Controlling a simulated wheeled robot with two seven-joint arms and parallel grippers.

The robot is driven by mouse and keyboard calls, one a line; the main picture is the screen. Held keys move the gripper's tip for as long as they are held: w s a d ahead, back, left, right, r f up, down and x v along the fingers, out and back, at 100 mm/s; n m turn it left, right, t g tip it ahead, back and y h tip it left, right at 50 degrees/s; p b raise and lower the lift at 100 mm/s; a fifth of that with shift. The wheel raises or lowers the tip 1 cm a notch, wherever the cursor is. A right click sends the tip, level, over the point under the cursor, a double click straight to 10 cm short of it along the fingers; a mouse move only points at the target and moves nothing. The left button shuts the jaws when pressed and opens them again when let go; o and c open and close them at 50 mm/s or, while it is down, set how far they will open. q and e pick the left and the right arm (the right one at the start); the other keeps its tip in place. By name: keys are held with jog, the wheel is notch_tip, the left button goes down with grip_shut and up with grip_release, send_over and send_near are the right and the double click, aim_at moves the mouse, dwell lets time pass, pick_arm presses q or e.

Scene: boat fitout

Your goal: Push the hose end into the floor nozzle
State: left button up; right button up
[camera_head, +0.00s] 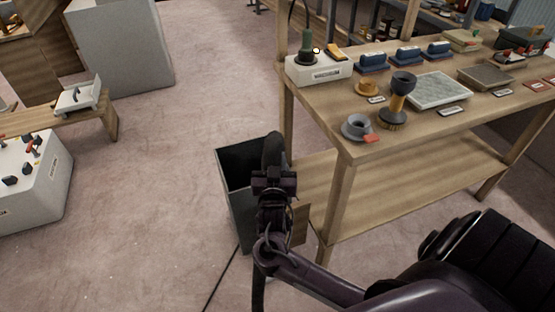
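My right gripper (274,178) is in the middle of the view, in front of a dark bin and left of the wooden workbench. A dark, rounded, tube-like piece (272,148) shows just above it; it may be the hose. A black tube (258,292) hangs below my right wrist. The gripper's fingertips are hard to make out against the dark parts, so I cannot tell how it is closed. I cannot make out the hose end or the floor nozzle for certain. My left gripper is out of view.
The workbench (345,158) holds a yellow-and-black brush-like piece (400,96), a grey ring-shaped part (357,127) and several labelled items. The open dark bin (232,190) stands on the floor. A white control box (36,182) is at left. The floor between is clear.

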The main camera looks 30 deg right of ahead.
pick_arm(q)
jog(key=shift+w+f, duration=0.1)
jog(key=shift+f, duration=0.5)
pick_arm(e)
jog(key=shift+s+f, duration=0.1)
jog(key=shift+f, duration=0.75)
jog(key=o, duration=1.2)
jog(key=shift+d, duration=0.15)
jog(key=shift+c, duration=0.2)
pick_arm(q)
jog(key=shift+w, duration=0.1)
pick_arm(e)
jog(key=shift+r, duration=0.1)
jog(key=shift+s+a, duration=0.1)
jog(key=shift+a, duration=0.75)
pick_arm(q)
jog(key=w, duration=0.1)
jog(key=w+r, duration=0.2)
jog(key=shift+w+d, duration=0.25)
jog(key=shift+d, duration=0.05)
pick_arm(e)
jog(key=d+v, duration=0.1)
jog(key=v, duration=0.5)
jog(key=shift+s+a+r, duration=0.25)
jog(key=shift+s+r, duration=0.2)
jog(key=shift+s, duration=0.1)
pick_arm(q)
jog(key=shift+p, duration=0.3)
